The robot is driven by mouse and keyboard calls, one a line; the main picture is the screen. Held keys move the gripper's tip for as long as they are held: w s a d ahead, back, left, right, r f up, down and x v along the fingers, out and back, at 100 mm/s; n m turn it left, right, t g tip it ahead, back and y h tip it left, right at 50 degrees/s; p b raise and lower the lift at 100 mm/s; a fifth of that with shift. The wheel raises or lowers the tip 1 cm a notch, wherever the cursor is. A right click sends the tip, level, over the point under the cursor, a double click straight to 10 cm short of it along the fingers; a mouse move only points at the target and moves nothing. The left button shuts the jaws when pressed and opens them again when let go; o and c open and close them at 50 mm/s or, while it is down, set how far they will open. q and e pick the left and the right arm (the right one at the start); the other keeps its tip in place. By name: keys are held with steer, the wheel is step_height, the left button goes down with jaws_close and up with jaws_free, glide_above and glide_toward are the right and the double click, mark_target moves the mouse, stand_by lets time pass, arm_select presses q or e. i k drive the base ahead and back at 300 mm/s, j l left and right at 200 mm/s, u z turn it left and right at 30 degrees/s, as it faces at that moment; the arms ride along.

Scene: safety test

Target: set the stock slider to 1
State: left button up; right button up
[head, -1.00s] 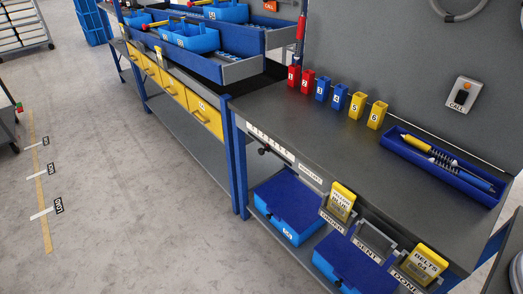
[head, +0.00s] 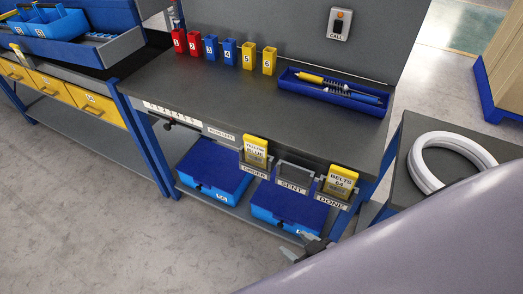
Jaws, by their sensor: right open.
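The stock slider (head: 168,125) is a small dark knob under a white numbered strip (head: 172,113) on the workbench's front edge, towards its left end. The numbers are too small to read, so I cannot tell which one the knob stands at. My right gripper (head: 304,244) is low in the picture, in front of the bench's lower shelf. It is open, empty and well to the right of the slider, apart from it. My left gripper is out of view.
The bench top (head: 200,90) holds several coloured numbered bins and a blue tool tray (head: 330,92). Yellow cards stand in holders (head: 291,186) on the front edge, right of the slider. Blue boxes (head: 212,165) sit below. A side table (head: 408,150) with a white ring (head: 425,180) is at right.

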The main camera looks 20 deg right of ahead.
mark_target(167, 126)
steer(key=i+j+z, duration=0.1)
steer(key=i+z, duration=0.3)
steer(key=i, duration=0.5)
